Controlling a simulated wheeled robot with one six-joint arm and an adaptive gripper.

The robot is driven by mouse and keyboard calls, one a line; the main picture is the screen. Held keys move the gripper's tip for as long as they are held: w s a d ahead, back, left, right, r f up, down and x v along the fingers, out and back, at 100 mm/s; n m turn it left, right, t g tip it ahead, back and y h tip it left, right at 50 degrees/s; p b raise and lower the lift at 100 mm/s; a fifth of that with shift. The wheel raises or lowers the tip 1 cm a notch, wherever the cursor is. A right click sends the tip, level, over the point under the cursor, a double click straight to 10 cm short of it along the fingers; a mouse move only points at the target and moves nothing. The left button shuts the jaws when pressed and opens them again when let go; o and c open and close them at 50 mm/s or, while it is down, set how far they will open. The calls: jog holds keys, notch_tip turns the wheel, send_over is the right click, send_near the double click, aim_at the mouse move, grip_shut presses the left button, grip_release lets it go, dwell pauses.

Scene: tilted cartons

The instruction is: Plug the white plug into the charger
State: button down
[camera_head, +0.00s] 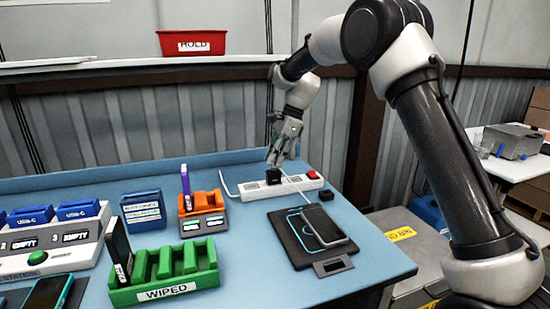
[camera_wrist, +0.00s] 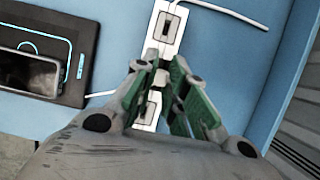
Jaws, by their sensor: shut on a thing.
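My gripper (camera_head: 276,158) reaches down over the white power strip (camera_head: 248,190) at the back of the table. In the wrist view, the green-padded fingers of my gripper (camera_wrist: 157,64) are close together above the power strip (camera_wrist: 172,12). They are shut on a small end piece, which I take for the white plug; the fingers mostly hide it. A white cable (camera_wrist: 101,94) runs toward the fingertips from the left. A black block (camera_head: 273,177), possibly the charger, sits on the strip just below the fingertips. Whether plug and block touch cannot be told.
A phone (camera_head: 324,223) lies on a black pad (camera_head: 292,246) in front of the strip. An orange rack (camera_head: 203,203), a green rack (camera_head: 205,277) labelled WIPED and a blue box (camera_head: 146,211) stand to the left. A red bin (camera_head: 191,42) sits on the shelf behind.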

jog(key=shift+f, duration=0.7)
dwell(0.7)
jog(key=c, duration=1.4)
grip_release()
jog(key=shift+o, duration=0.5)
jog(key=o, duration=0.3)
jog(key=shift+o, duration=0.2)
jog(key=shift+r, duration=3.5)
